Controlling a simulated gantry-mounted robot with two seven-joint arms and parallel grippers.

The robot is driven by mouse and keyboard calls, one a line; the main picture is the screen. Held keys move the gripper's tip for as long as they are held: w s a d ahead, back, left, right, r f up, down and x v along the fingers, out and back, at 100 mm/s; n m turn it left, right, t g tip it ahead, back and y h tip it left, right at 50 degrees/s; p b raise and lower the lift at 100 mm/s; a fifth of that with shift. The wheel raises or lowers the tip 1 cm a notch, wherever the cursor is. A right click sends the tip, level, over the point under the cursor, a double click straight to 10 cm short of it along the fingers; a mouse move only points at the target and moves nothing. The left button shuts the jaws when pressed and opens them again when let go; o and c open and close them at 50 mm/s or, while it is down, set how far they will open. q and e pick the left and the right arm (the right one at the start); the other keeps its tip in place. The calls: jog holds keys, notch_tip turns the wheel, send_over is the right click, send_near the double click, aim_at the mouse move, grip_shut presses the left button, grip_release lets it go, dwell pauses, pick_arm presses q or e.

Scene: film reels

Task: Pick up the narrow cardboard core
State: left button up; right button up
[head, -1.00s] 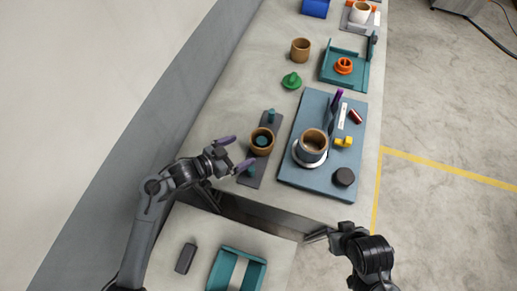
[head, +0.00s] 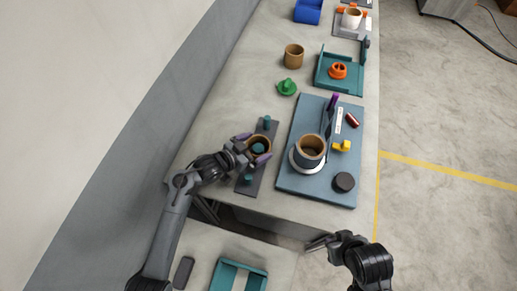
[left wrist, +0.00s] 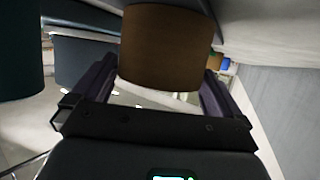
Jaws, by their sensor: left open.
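A brown cardboard core (head: 265,140) stands around the middle teal peg of a dark grey strip (head: 252,184) near the table's front left. In the left wrist view the core (left wrist: 165,45) fills the space between the fingers. My left gripper (head: 252,147) is open, with its purple fingers on either side of this core; I cannot tell whether they touch it. Another cardboard core (head: 293,56) stands alone farther back. My right gripper (head: 318,243) is off the table's front edge, low and away from the cores; its jaw opening is unclear.
A blue-grey board (head: 290,182) to the right holds a dark-wrapped reel (head: 309,152), a black puck (head: 344,182) and a yellow part (head: 341,146). A green knob (head: 287,87) and a teal tray (head: 322,83) lie behind. A teal frame (head: 224,277) is in front.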

pick_arm(q)
jog(key=shift+w+d+f, duration=0.3)
jog(key=shift+w+d, duration=0.05)
jog(key=shift+d, duration=0.05)
jog(key=shift+c, duration=0.3)
jog(key=c, duration=0.6)
jog(key=shift+r, duration=0.1)
